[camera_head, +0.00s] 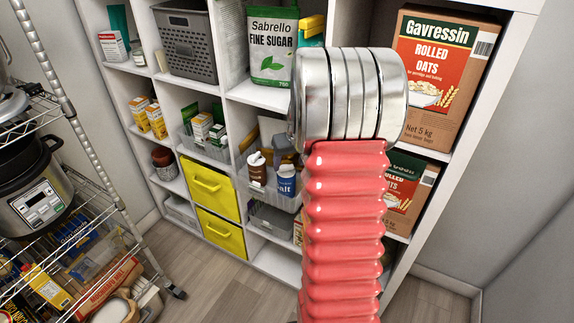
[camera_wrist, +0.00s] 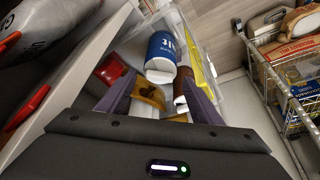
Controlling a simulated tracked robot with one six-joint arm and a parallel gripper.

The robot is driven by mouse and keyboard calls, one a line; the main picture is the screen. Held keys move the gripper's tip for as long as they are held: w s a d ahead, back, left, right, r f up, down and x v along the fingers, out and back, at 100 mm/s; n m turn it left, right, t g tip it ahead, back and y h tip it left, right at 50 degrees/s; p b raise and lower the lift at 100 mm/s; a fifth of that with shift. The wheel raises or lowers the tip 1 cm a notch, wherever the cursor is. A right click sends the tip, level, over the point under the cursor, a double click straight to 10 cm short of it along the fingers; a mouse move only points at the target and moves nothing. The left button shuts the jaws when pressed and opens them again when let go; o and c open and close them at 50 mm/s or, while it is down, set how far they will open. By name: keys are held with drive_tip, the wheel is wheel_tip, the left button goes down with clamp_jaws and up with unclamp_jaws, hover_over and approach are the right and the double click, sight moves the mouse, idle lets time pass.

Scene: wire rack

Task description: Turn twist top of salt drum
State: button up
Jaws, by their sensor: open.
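The salt drum (camera_head: 287,186) is a blue cylinder with white lettering and a white top (camera_head: 286,170). It stands in a clear bin on the middle shelf, partly hidden by my arm in the head view. In the wrist view the drum (camera_wrist: 162,49) appears upside down, its white top (camera_wrist: 160,76) towards my gripper. My gripper (camera_wrist: 158,82) is open, its two purple fingers apart. The drum shows just beyond the fingertips, and I see no contact. My gripper is hidden behind my wrist in the head view.
A brown canister (camera_head: 257,168) stands close to the drum, and other packets crowd the bin. The shelf unit's white boards enclose the compartment. A wire rack (camera_head: 75,245) with a cooker (camera_head: 38,190) stands at the left. Open floor (camera_head: 195,285) lies between.

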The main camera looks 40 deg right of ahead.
sight(287, 167)
drive_tip(key=shift+w+x, duration=0.15)
drive_tip(key=shift+x, duration=0.7)
drive_tip(key=shift+w+x, duration=0.15)
drive_tip(key=shift+x, duration=0.65)
drive_tip(key=shift+d+r, duration=0.1)
drive_tip(key=shift+d, duration=0.05)
drive_tip(key=c, duration=1.1)
